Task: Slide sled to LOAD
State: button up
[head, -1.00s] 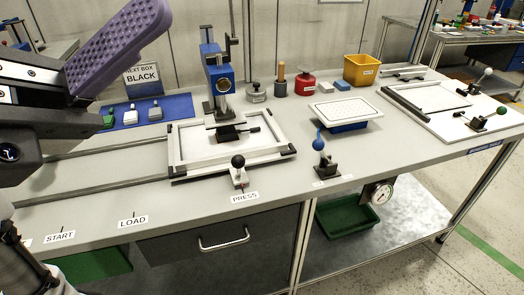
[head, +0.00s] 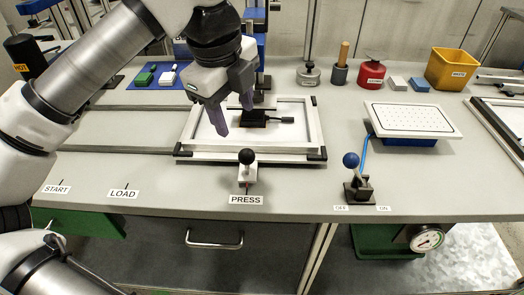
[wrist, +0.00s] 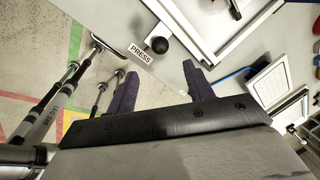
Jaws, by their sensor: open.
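The sled (head: 312,125) is a white frame with black corner pieces, on the rails at the PRESS label (head: 245,200). Its black ball knob (head: 247,156) stands upright on a white block at the front edge; the knob also shows in the wrist view (wrist: 159,45). The LOAD label (head: 122,194) is on the bench edge to the left. My gripper (head: 235,116), with purple fingers, is open and empty, pointing down over the sled's left part, apart from the knob. In the wrist view the knob lies beyond and between the fingertips (wrist: 157,76).
Two rails (head: 125,149) run left past the START label (head: 56,189), with clear bench there. A blue-knobbed lever (head: 351,161) and a white perforated plate (head: 410,117) stand right of the sled. The blue press behind the sled is partly hidden by my arm.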

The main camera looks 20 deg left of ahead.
aim_at(245, 151)
jog(key=f, duration=0.4)
jog(key=w+f, duration=0.1)
jog(key=f, duration=0.3)
jog(key=w+f+p, duration=0.1)
jog(key=f, duration=0.4)
jog(key=shift+w+d, duration=0.2)
jog(key=shift+d, duration=0.2)
jog(key=shift+c, duration=0.4)
grip_shut()
